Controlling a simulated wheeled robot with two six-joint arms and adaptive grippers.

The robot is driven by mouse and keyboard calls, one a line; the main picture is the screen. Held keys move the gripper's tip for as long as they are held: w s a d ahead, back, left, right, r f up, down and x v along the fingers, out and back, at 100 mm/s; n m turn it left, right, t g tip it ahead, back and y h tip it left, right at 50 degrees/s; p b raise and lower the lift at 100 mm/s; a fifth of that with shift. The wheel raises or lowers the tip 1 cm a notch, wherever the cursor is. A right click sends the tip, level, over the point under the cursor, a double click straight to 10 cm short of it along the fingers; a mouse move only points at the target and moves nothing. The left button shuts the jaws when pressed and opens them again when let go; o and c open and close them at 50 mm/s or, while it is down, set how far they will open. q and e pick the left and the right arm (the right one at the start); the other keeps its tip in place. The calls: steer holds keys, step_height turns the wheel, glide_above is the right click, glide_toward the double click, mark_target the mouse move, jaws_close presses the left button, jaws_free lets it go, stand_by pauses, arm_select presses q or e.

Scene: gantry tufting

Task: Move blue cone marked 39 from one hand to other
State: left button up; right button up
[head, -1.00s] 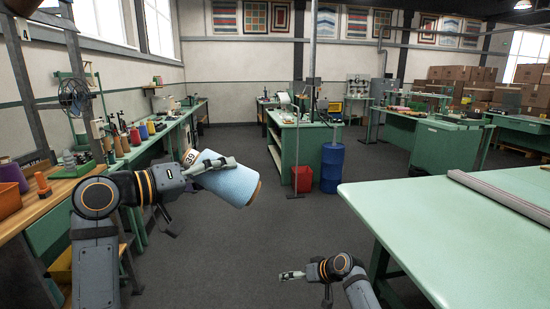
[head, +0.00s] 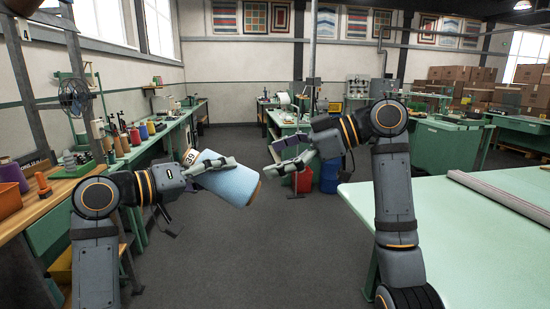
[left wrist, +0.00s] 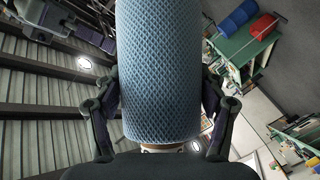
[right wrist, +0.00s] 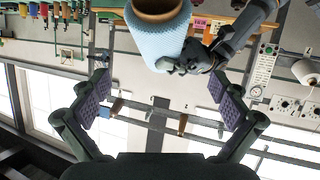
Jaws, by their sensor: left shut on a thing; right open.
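The blue cone (head: 228,180) is a large light-blue yarn cone with a tag reading 39 at its upper left end and a brown core edge at its other end. My left gripper (head: 212,168) is shut on it and holds it tilted in the air. In the left wrist view the cone (left wrist: 160,70) stands between both fingers. My right gripper (head: 282,165) is open and empty, a short gap to the right of the cone, fingers pointing toward it. In the right wrist view the cone (right wrist: 158,35) is ahead, beyond the spread fingers, at the top.
A green-topped table (head: 470,225) fills the right side. A wooden bench (head: 50,190) with an orange bin (head: 9,199) runs along the left. Smaller yarn cones stand on the left bench. A red container (head: 303,181) and a blue drum (head: 330,176) stand behind my right gripper. The middle floor is clear.

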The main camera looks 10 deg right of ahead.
mark_target(235, 171)
steer(key=x, duration=1.2)
steer(key=shift+w+f, duration=0.15)
steer(key=shift+d, duration=0.1)
steer(key=c, duration=1.3)
arm_select(q)
steer(key=o, duration=1.7)
arm_select(e)
steer(key=shift+c, duration=0.7)
arm_select(q)
steer(key=shift+o, duration=0.2)
steer(key=v, duration=1)
steer(key=shift+a+f, duration=0.1)
steer(key=shift+a, duration=0.15)
steer(key=shift+v, duration=0.8)
